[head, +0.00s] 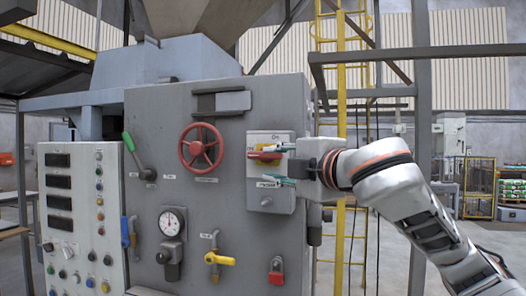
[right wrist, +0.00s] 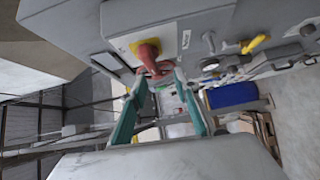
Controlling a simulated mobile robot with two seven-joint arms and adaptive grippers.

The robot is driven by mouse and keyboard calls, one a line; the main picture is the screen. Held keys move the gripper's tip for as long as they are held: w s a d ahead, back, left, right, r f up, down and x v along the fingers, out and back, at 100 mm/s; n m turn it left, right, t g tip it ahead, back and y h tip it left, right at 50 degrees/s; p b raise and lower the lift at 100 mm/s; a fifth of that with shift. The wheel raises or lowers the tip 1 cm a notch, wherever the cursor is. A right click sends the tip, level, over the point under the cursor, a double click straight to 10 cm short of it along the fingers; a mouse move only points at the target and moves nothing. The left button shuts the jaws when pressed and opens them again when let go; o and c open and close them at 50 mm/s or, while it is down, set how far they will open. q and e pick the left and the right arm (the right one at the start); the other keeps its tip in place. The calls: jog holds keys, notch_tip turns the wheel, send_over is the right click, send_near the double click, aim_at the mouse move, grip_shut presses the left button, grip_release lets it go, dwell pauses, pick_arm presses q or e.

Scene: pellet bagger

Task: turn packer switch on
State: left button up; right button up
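The packer switch is a red rotary handle (head: 264,156) on a yellow plate, mounted on a light grey box on the machine's front panel. In the right wrist view the red handle (right wrist: 149,54) points toward my gripper. My right gripper (head: 279,164) comes from the right, with its teal fingers spread, one above and one below the handle's level. In the right wrist view the fingertips (right wrist: 160,76) stand on either side of the handle's end; I cannot tell whether they touch it. My left gripper is not in view.
A red handwheel (head: 201,147), a green-tipped lever (head: 133,145), a gauge (head: 172,222), a yellow-handled valve (head: 220,259) and a red padlock-like part (head: 276,272) are on the same panel. A button panel (head: 80,220) stands left. A yellow ladder (head: 341,60) is behind my right arm.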

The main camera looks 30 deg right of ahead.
aim_at(264, 156)
jog(key=shift+s+d+r+h, duration=0.3)
jog(key=shift+s+d+r, duration=0.15)
jog(key=shift+r, duration=0.3)
jog(key=w, duration=0.7)
jog(key=shift+w+d+f+p, duration=0.1)
jog(key=shift+w+d+p, duration=0.15)
jog(key=shift+w+p, duration=0.15)
jog(key=shift+s, duration=0.1)
jog(key=c, duration=0.8)
